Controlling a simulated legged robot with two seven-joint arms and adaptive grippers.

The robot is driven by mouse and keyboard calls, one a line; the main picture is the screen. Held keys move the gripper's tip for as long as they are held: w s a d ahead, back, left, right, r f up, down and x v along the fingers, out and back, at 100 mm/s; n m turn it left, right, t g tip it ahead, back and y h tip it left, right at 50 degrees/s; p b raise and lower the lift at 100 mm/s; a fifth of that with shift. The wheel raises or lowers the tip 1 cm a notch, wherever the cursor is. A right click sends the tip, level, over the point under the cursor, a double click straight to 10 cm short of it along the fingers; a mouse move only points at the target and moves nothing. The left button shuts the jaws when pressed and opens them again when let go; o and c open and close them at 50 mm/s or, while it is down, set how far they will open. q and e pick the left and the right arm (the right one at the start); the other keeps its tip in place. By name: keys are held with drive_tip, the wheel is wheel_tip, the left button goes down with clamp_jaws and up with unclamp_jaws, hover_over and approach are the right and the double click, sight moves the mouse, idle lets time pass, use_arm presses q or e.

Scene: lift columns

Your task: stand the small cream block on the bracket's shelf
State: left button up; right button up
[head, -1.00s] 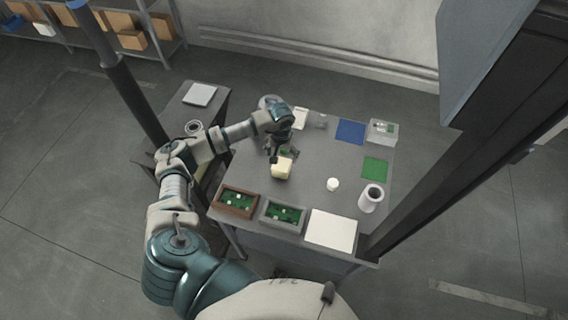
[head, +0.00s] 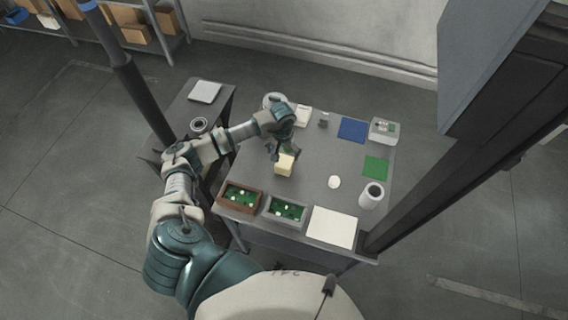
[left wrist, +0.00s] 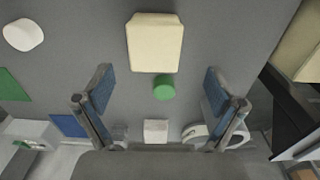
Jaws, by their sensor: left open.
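A cream block (head: 285,165) stands on the grey table, just in front of my left gripper (head: 272,155). It also shows in the left wrist view (left wrist: 155,42), beyond the fingertips and apart from them. My left gripper (left wrist: 158,88) is open, its blue-padded fingers spread with nothing between the pads. A green round piece (left wrist: 163,87) lies on the table close to the block. A smaller pale block (left wrist: 155,131) shows lower between the fingers. I cannot make out a bracket or its shelf for certain. My right gripper is not in view.
Two trays of green parts, one brown (head: 240,196) and one grey (head: 285,210), and a white sheet (head: 332,227) line the near edge. A white disc (head: 334,182), a white cylinder (head: 371,194), a blue mat (head: 352,130) and a green mat (head: 375,168) lie to the right.

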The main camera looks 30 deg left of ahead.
sight(285, 161)
use_arm(q)
drive_tip(key=shift+f, duration=0.65)
drive_tip(key=shift+d+f, duration=0.1)
drive_tip(key=shift+f, duration=0.45)
drive_tip(key=f, duration=0.1)
drive_tip(key=d+f+p, duration=0.1)
drive_tip(key=f, duration=0.1)
drive_tip(key=shift+s+f, duration=0.1)
drive_tip(key=shift+f, duration=0.2)
drive_tip(key=shift+a+f, duration=0.1)
drive_tip(key=shift+f, duration=0.35)
drive_tip(key=shift+a, duration=0.1)
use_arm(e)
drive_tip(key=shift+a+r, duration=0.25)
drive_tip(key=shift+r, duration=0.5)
